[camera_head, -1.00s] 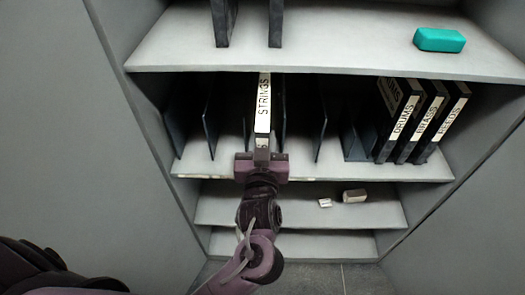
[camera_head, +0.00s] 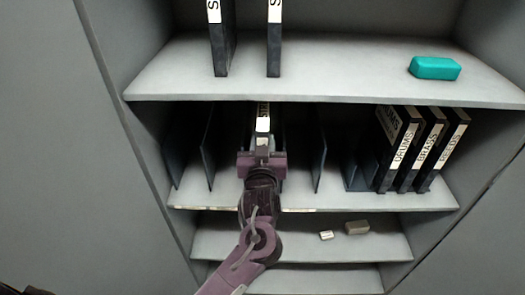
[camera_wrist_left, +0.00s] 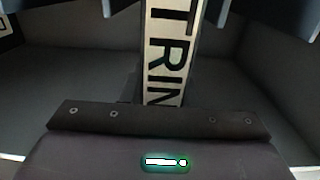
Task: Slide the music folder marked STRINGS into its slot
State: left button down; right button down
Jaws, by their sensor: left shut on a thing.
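The STRINGS folder (camera_head: 263,122) stands upright on the middle shelf (camera_head: 400,200), among thin dark dividers, its white spine facing me. Its top lies behind the upper shelf's front edge in the head view. In the left wrist view its spine (camera_wrist_left: 165,50) fills the centre, showing part of the lettering. My left gripper (camera_head: 263,146) is shut on the lower part of this folder, at the shelf's front. How deep the folder sits is hard to tell. My right gripper is not in view.
Dividers flank the folder on the left (camera_head: 208,150) and right (camera_head: 318,160). DRUMS (camera_head: 399,155), BRASS (camera_head: 424,155) and REEDS (camera_head: 449,150) folders stand at right. The upper shelf holds two dark folders (camera_head: 219,50) and a teal case (camera_head: 435,68). Small blocks (camera_head: 357,228) lie below.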

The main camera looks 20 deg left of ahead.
pick_arm(q)
jog(key=b+x, duration=0.2)
jog(key=x, duration=0.7)
jog(key=shift+w+f, duration=0.1)
dwell(0.4)
